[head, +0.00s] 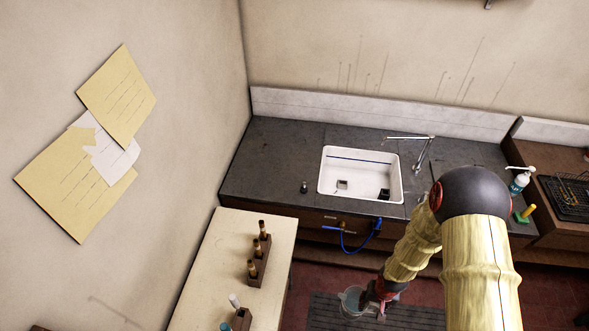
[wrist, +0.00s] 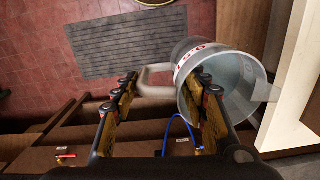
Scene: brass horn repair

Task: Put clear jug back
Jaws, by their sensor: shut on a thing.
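The clear jug (head: 351,301) hangs in my gripper (head: 371,297) in front of the sink counter, above the floor, in the head view. In the wrist view the see-through grey jug (wrist: 240,88) is at the upper right, its open mouth partly toward the camera and red marks on its side. Its pale handle (wrist: 152,82) lies between the two fingers of my gripper (wrist: 165,86), which is shut on the jug. The right finger covers part of the jug. The exact contact is hard to see.
A dark counter (head: 270,160) holds a white sink (head: 332,187) with a tap and a small dark object (head: 304,187). A blue hose (head: 362,243) hangs at its front. A pale bench (head: 215,262) with wooden holders stands left. A grey slatted mat (wrist: 140,43) lies on the red floor.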

